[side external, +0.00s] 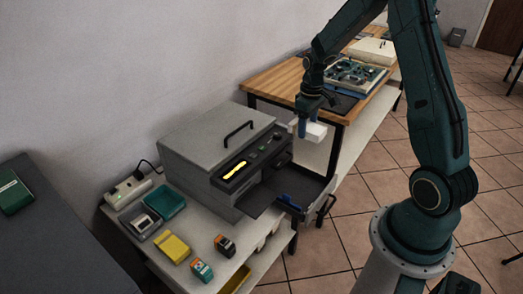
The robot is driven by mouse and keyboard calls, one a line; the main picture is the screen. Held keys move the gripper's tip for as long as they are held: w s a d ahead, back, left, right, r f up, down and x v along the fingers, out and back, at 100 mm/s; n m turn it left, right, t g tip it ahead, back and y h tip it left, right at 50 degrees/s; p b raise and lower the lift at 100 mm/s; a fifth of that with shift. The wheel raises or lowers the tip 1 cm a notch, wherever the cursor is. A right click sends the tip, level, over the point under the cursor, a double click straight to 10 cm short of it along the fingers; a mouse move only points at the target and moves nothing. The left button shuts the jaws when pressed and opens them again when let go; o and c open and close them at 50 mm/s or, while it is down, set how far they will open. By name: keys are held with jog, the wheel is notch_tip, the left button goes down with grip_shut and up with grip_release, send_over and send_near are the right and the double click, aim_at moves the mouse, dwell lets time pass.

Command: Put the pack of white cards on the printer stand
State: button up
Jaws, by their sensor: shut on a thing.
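My gripper (304,127) is shut on a white block, which looks like the pack of white cards (316,132). It holds the pack in the air, in front of the wooden table's near end and above the right side of a grey machine. The grey machine (205,140), perhaps the printer, has a black top handle, a yellow-lit front panel and a dark drawer (316,188) pulled out. It stands on a pale low table (218,283), which looks like the printer stand. The machine hides the back part of this table.
The pale table also bears a power strip (127,189), a teal tray (165,207), a small grey device (143,222), a yellow item (173,248) and two small cartridges (202,270). A wooden table (275,81) with a board of parts (355,73) stands behind.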

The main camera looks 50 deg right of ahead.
jog(key=w+a, duration=0.7)
send_over(203, 233)
notch_tip(203, 233, down, 6)
jog(key=shift+f, duration=0.5)
jog(key=shift+f, duration=0.1)
notch_tip(203, 233, down, 16)
jog(key=shift+f, duration=1.9)
